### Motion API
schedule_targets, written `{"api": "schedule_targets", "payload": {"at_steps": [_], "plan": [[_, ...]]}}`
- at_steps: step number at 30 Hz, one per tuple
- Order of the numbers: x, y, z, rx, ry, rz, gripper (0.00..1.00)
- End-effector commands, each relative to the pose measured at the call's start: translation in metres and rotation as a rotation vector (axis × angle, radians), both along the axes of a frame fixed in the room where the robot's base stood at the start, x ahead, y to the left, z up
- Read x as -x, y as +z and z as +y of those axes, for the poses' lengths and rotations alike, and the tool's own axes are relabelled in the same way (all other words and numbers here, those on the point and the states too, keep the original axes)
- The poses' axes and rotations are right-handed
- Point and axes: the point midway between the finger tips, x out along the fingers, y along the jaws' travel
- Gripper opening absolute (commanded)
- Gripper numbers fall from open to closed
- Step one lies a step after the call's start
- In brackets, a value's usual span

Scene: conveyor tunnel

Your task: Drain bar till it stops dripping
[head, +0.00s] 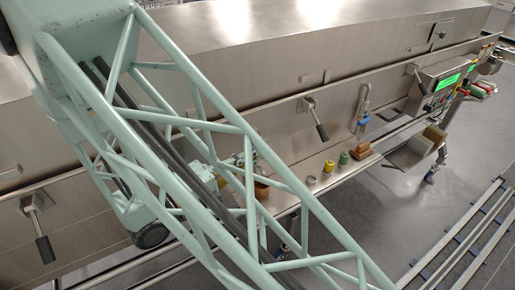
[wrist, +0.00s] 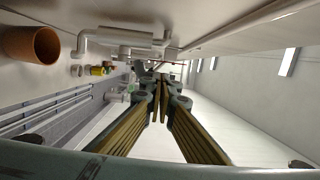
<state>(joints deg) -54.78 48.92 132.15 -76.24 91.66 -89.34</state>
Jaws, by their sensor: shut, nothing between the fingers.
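My gripper (wrist: 160,80) is shut with nothing between its fingers. In the head view it is partly hidden behind my green lattice arm, just above the steel shelf (head: 295,190). A brown pot (head: 262,189) stands on the shelf close to it; it also shows at upper left in the wrist view (wrist: 30,45), apart from the fingers. A brown block (head: 368,150) lies farther right on the shelf. I cannot tell whether any of these is the bar, and no drip can be made out.
A green item (head: 344,158), a yellow item (head: 328,166) and a small grey cup (head: 311,180) stand along the shelf. Lever handles (head: 317,122) stick out from the steel tunnel (head: 255,75). A control box (head: 436,85) is at right. Rails (head: 465,235) run along the floor.

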Motion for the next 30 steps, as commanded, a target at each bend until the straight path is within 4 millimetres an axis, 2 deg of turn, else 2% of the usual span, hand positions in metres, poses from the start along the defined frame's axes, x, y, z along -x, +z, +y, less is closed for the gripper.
{"api": "schedule_targets", "payload": {"at_steps": [11,30], "plan": [[-0.0024,0.0035,-0.0044,0.001,0.0,-0.001,0.0],[0.0028,0.0029,0.0003,0.001,-0.002,0.0,0.0]]}}
